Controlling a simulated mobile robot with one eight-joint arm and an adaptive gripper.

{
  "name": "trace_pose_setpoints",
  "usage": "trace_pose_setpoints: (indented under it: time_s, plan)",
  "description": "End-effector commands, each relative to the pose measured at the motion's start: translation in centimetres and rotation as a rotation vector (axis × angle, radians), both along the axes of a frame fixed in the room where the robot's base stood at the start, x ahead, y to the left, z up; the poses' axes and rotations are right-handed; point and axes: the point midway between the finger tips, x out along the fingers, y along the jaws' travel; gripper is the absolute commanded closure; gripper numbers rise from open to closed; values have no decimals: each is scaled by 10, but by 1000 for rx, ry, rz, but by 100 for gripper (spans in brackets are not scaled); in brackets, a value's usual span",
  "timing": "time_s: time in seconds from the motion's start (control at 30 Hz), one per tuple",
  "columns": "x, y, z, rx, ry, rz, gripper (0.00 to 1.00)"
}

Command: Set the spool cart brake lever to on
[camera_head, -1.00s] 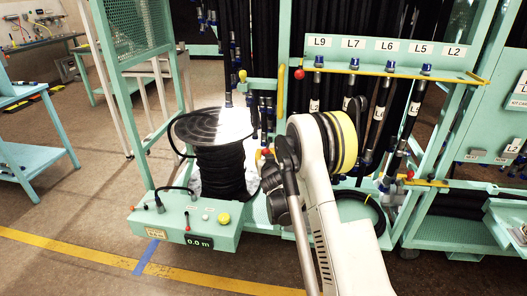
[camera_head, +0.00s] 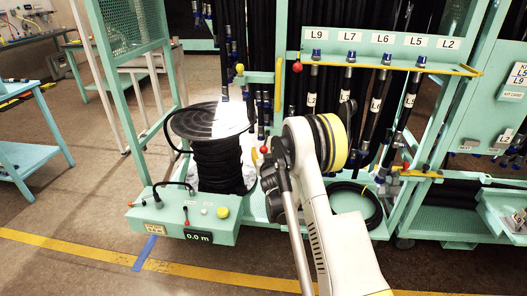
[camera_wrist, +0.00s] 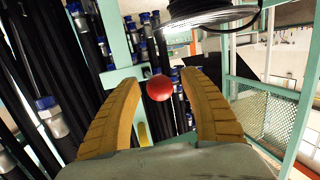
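A red ball knob (camera_wrist: 159,88) shows between my open fingers in the wrist view, with clear gaps on both sides. A yellow part (camera_wrist: 143,132) shows below it; I cannot tell whether they join. My gripper (camera_wrist: 160,95) has two yellow padded fingers and holds nothing. In the head view my wrist hides most of the gripper. A red knob (camera_head: 264,150) is just left of my wrist, beside the spool (camera_head: 222,165) of black hose on the green cart. No brake marking is readable, and the lever's setting cannot be told.
The control box (camera_head: 185,218) at the cart's front reads 0.0 m. Another red knob (camera_head: 297,67) is by the upper frame. Hanging black hoses (camera_wrist: 38,85) fill the wrist view's left side. A mesh panel (camera_wrist: 262,115) stands at its right. Floor is free in front.

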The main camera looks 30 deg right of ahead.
Motion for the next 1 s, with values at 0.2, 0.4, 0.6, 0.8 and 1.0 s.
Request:
trace_pose_setpoints:
  time_s: [0.2, 0.4, 0.6, 0.8, 1.0]
  plan:
    - [0, 0, 1, 0, -1, 0, 47]
    - [-11, 4, 3, -2, -2, 0, 47]
    - [-45, 15, 8, 0, -1, 1, 47]
    - [-67, 23, 11, -1, -1, 1, 47]
    - [-71, 24, 12, 0, -1, 1, 47]
